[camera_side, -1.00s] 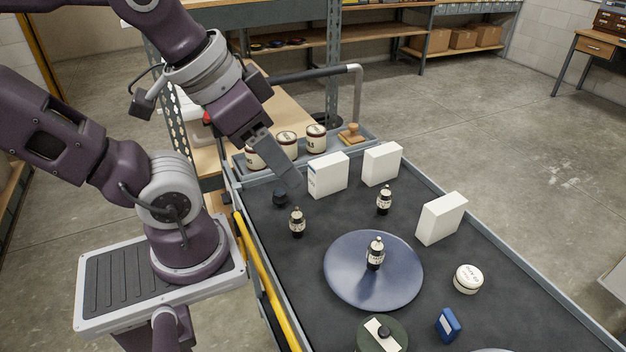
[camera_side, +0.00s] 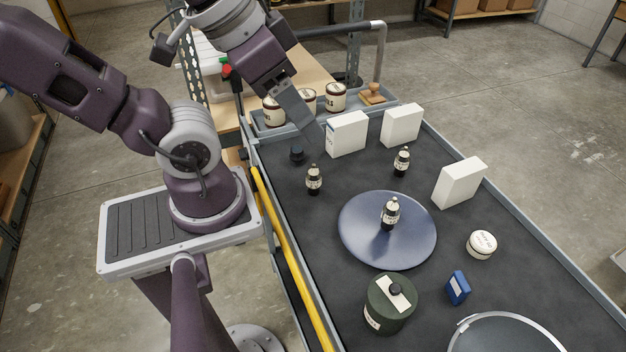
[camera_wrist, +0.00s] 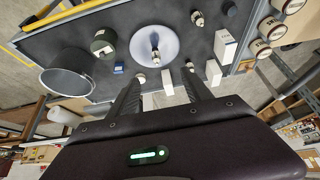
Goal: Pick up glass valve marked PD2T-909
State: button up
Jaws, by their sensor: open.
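Three small dark valves with pale labels stand upright on the cart; I cannot read their markings, so I cannot tell which is PD2T-909. One valve (camera_side: 390,214) stands on the blue round plate (camera_side: 362,246). Another valve (camera_side: 314,180) stands near the cart's left edge, and a third valve (camera_side: 401,163) is between the white boxes. The wrist view shows the plate valve (camera_wrist: 155,54), the left-edge valve (camera_wrist: 198,19) and the third valve (camera_wrist: 190,66). My gripper (camera_side: 314,134) is open and empty, above the cart beside the left white box, apart from all valves.
White boxes (camera_side: 347,134) (camera_side: 401,125) (camera_side: 459,182) stand along the far side. A dark knob-like piece (camera_side: 297,155) is near my gripper. Labelled jars (camera_side: 335,97) and a wooden stamp (camera_side: 372,92) are behind. A green canister (camera_side: 390,303), blue box (camera_side: 457,288) and round tin (camera_side: 481,244) surround the plate.

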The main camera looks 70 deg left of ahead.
jog(key=shift+f, duration=0.1)
jog(key=m+g+y, duration=0.6)
jog(key=m+g, duration=0.1)
send_over(315, 183)
jog(key=s+d, duration=0.4)
jog(key=d, duration=0.3)
notch_tip(315, 183, down, 13)
jog(key=w+a+f+m+t+y, duration=0.1)
jog(key=f+m+y, duration=0.1)
jog(key=f+m, duration=0.2)
jog(key=w+a+f+m+t+y, duration=0.1)
jog(key=a+f+m+y, duration=0.1)
jog(key=f+m, duration=0.2)
jog(key=w+a+f+m+t+y, duration=0.1)
jog(key=a+f+m+y, duration=0.1)
jog(key=f, duration=0.4)
jog(key=shift+w+f+m+y, duration=0.15)
jog(key=shift+m+y, duration=0.15)
jog(key=shift+m, duration=0.35)
jog(key=shift+w+f+m+y, duration=0.15)
jog(key=shift+m+y, duration=0.15)
jog(key=shift+m, duration=0.35)
jog(key=shift+a+f+t, duration=0.25)
jog(key=shift+a+t, duration=0.05)
jog(key=x, duration=0.6)
jog(key=shift+w+a, duration=0.15)
jog(key=shift+a, duration=0.15)
grip_shut()
